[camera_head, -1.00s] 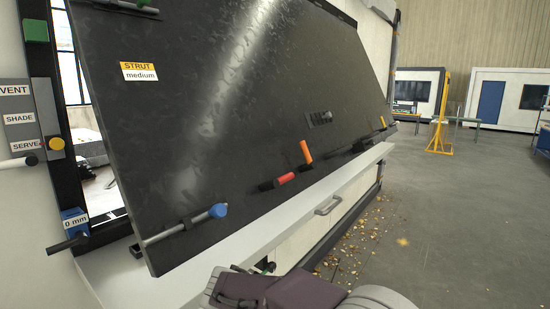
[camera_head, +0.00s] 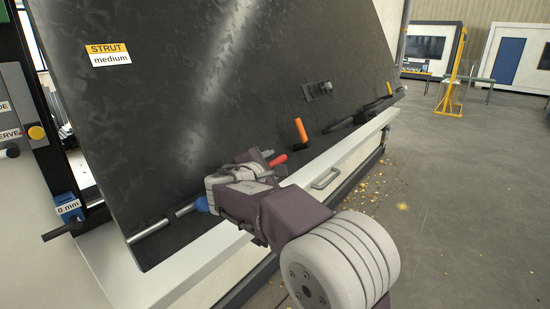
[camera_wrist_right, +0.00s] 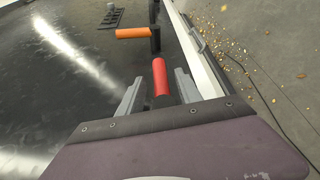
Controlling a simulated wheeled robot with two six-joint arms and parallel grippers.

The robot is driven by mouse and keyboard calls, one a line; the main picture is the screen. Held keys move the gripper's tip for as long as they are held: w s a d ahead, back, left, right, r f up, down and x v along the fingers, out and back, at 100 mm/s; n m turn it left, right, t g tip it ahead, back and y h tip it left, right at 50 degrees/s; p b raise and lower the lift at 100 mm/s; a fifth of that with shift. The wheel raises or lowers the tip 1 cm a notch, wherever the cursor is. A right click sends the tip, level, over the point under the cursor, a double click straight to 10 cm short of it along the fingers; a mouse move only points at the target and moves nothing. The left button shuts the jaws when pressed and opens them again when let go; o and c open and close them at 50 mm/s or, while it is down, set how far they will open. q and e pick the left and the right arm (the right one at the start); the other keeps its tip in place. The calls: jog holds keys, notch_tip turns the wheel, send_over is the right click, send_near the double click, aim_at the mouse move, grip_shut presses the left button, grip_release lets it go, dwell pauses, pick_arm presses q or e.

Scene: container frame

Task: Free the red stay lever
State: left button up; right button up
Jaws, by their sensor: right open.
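The red stay lever (camera_head: 278,160) sits low on the dark tilted panel (camera_head: 200,110); its far end shows just past my right gripper (camera_head: 262,160). In the right wrist view the red lever (camera_wrist_right: 160,77) points toward me between the two grey fingers of my right gripper (camera_wrist_right: 159,90). The fingers are open, one on each side, with a gap on both sides of the lever. I cannot tell how deep it sits between them. My left gripper is not in view.
An orange lever (camera_head: 300,130) stands on the panel just beyond the red one. A blue-tipped rod (camera_head: 200,204) lies along the panel's lower edge, close to my right gripper. A white ledge (camera_head: 335,150) with a handle (camera_head: 325,178) runs below. Open floor lies right.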

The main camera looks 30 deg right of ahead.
jog(key=x, duration=0.3)
jog(key=shift+a+f, duration=0.1)
jog(key=shift+s+a, duration=0.15)
jog(key=shift+s, duration=0.05)
jog(key=shift+c, duration=0.2)
jog(key=shift+s, duration=0.1)
grip_shut()
jog(key=shift+r, duration=0.2)
jog(key=shift+r, duration=0.2)
dwell(0.4)
